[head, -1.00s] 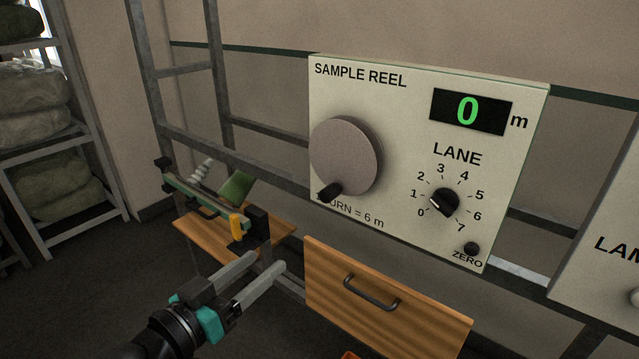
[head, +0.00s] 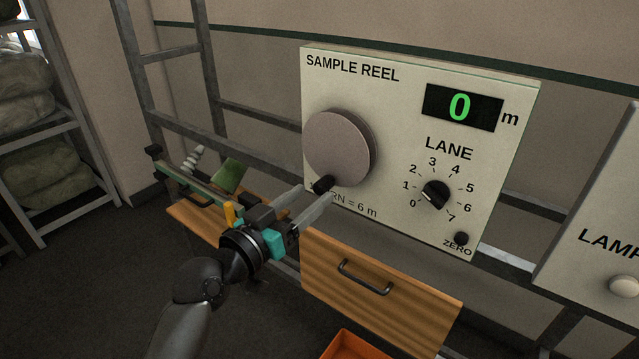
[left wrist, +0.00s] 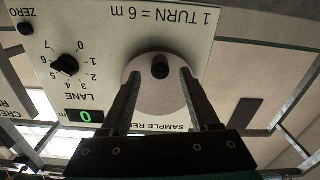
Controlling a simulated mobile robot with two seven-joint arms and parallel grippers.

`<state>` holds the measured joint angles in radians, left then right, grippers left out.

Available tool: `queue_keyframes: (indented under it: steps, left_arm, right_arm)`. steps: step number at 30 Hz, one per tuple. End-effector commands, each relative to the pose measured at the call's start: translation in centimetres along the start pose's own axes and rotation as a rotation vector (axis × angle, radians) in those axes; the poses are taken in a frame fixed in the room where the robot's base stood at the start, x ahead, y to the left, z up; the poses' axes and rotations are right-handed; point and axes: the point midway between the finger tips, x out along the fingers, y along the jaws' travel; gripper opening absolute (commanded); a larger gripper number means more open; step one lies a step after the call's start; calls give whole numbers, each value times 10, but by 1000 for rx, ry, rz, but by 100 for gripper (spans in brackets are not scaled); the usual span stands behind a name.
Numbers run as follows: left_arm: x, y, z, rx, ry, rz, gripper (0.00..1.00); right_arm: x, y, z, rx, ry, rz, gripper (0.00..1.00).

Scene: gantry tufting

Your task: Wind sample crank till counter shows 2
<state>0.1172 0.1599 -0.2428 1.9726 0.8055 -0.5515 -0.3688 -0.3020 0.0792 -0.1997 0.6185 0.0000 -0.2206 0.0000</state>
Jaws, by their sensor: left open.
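The sample reel panel (head: 400,80) carries a round grey crank disc (head: 338,145) with a black handle knob (head: 323,184) at its lower edge. The counter (head: 462,107) shows a green 0 m. Printed text reads 1 TURN = 6 m, partly covered in the head view. My left gripper (head: 316,198) is open, its fingers on either side of the knob. In the left wrist view the knob (left wrist: 160,68) lies between the spread fingertips (left wrist: 160,75), with a gap on both sides. My right gripper is in neither view.
The lane dial (head: 435,194) and the zero button (head: 461,238) are on the panel's right. A wooden drawer (head: 375,290) with a dark handle sits below. An orange bin (head: 355,346) is on the floor side. Another panel (head: 610,220) stands at right.

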Motion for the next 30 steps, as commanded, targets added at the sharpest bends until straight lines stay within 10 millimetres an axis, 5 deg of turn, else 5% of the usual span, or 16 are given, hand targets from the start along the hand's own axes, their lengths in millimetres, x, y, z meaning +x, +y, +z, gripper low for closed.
queue_keyframes:
  steps: [9, 21, 30]
  left_arm:
    - [34, 0, 0, 0, 0, 0, 62]
    - [38, 0, 0, 1, -1, 0, 62]
    - [38, 0, 0, 1, -1, -1, 28]
  right_arm:
    - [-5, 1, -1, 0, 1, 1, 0]
    - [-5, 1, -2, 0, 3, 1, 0]
    - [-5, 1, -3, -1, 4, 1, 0]
